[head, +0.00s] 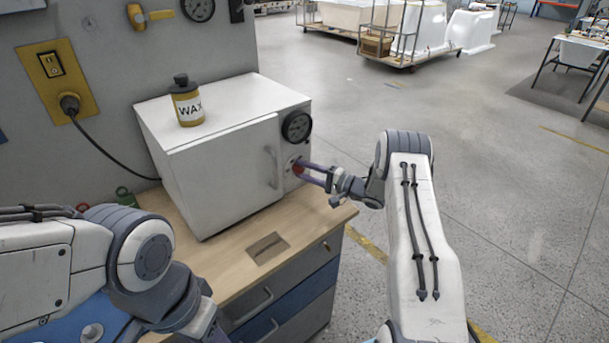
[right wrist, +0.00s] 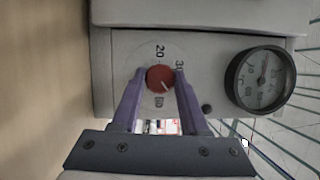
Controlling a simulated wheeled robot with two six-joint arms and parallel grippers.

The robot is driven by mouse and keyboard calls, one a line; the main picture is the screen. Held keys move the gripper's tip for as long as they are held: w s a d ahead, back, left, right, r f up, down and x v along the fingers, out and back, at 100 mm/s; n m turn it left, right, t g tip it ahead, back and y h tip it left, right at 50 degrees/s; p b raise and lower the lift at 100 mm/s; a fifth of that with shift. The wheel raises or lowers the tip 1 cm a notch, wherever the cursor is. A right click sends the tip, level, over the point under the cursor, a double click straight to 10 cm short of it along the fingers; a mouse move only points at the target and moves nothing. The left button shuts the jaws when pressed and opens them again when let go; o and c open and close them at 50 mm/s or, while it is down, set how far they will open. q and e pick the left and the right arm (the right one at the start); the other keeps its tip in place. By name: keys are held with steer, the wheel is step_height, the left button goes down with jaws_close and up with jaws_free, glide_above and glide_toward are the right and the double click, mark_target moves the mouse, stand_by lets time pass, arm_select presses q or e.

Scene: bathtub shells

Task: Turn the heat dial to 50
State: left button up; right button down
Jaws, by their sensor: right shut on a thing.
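The heat dial is a red round knob (right wrist: 160,79) on the front panel of a white oven-like box (head: 215,165). Its pale mark points toward the lower right in the right wrist view. The scale around it shows 20 above and 30 at upper right; a number below is hard to read. My right gripper (right wrist: 160,74) is shut on the knob, one purple finger on each side. In the head view the right gripper (head: 301,168) reaches the panel from the right and partly covers the knob. My left arm is at lower left; its gripper is out of frame.
A round black gauge (head: 296,126) sits above the knob, and the box's door handle (head: 271,167) is left of it. A wax bottle (head: 187,101) stands on the box. The box rests on a wooden-topped cabinet (head: 225,265). Open floor lies to the right.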

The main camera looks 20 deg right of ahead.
steer(key=m, duration=0.1)
steer(key=m+t+b, duration=0.1)
steer(key=m, duration=0.1)
steer(key=shift+f+m+b, duration=0.25)
steer(key=shift+m+b, duration=0.1)
steer(key=shift+m, duration=0.05)
steer(key=shift+m+t+b, duration=0.55)
steer(key=shift+m+t, duration=0.45)
steer(key=shift+m, duration=0.9)
steer(key=shift+c, duration=2.1)
jaws_free()
